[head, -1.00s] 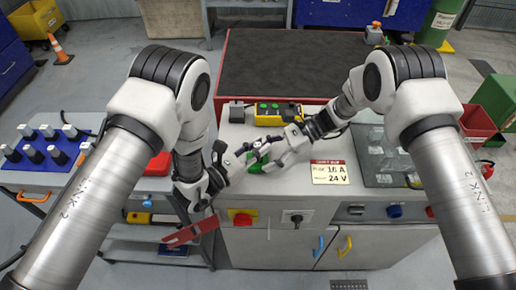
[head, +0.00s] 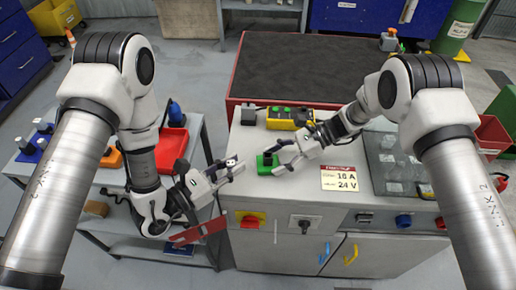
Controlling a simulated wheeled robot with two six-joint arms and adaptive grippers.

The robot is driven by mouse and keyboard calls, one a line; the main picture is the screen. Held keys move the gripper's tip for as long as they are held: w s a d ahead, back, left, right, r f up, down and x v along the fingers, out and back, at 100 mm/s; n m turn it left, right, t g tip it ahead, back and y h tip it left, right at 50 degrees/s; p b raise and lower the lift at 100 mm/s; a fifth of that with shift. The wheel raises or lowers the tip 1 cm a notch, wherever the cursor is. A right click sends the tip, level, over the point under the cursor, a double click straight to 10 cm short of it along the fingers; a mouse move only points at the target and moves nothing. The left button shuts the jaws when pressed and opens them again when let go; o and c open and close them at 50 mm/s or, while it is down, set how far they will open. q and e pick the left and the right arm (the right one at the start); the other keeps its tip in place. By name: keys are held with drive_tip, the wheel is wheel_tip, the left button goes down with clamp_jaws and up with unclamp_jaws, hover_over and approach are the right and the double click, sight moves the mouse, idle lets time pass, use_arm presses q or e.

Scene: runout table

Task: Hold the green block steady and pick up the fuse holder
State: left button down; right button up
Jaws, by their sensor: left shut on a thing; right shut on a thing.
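The green block (head: 262,169) sits on the grey bench top near its left edge, with a dark part on its upper side. My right gripper (head: 279,160) is shut on the green block from the right, with its fingers close against it. My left gripper (head: 238,166) is to the left of the block and apart from it, shut on a small dark thing, apparently the fuse holder (head: 231,160). The fingers hide most of that thing.
A yellow control box (head: 284,124) stands behind the block. A sign plate (head: 338,178) lies to the right, beside a clear-covered panel (head: 396,165). A red tray (head: 171,150) stands on the cart at left. The dark red-edged table (head: 300,70) is behind.

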sight(228, 169)
use_arm(q)
drive_tip(key=v, duration=0.6)
drive_tip(key=shift+s+a, duration=0.2)
drive_tip(key=shift+s, duration=0.05)
use_arm(e)
drive_tip(key=o, duration=0.9)
drive_tip(key=shift+o, duration=0.2)
drive_tip(key=shift+d, duration=0.1)
drive_tip(key=v, duration=1.2)
drive_tip(key=shift+f, duration=0.1)
